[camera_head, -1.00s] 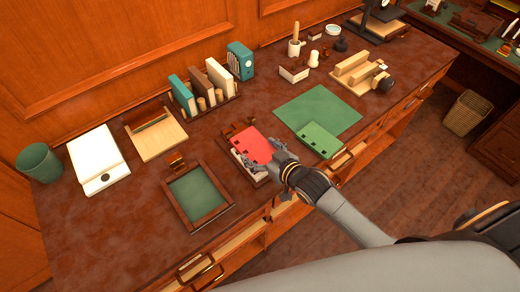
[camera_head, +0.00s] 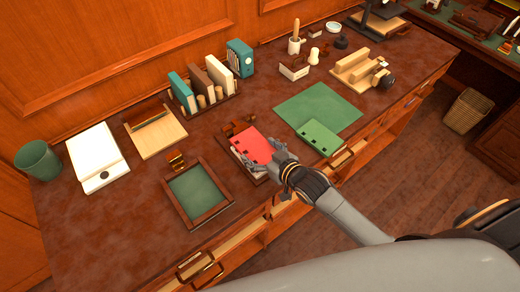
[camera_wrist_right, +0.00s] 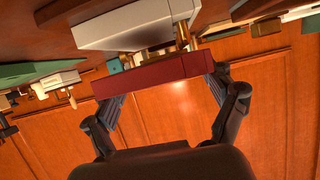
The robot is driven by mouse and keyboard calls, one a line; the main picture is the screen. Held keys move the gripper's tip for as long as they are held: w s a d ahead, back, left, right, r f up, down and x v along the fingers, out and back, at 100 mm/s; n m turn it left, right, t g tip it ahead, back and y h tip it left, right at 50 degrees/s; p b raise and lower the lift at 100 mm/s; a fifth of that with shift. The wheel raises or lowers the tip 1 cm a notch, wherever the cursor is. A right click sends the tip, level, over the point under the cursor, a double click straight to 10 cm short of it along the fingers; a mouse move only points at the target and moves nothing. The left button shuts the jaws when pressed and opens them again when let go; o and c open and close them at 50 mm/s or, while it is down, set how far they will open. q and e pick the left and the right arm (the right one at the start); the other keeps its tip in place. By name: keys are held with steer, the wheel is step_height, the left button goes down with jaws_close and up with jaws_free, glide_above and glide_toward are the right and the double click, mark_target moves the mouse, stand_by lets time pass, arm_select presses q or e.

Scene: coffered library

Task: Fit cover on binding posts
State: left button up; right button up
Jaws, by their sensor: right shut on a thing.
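The red cover (camera_head: 258,150) has dark square holes along one edge. My right gripper (camera_head: 262,164) is shut on it, with one finger at each side; both fingers (camera_wrist_right: 165,101) show in the right wrist view around the red cover (camera_wrist_right: 150,80). The cover is over a pale block (camera_wrist_right: 135,25) at the table's front edge. Brass posts (camera_wrist_right: 183,35) show between block and cover in the wrist view. Whether they enter the holes cannot be told. My left gripper is out of view.
A green-lined tray (camera_head: 226,204) is left of the gripper. Upright books (camera_head: 200,90) stand behind. The mat's surface is mostly clear.

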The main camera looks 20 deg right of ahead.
steer(key=shift+f+b, duration=0.55)
steer(key=shift+f, duration=0.7)
stand_by(0.7)
steer(key=o, duration=1)
steer(key=shift+o, duration=0.2)
steer(key=shift+r+p, duration=3.05)
steer(key=shift+p, duration=0.25)
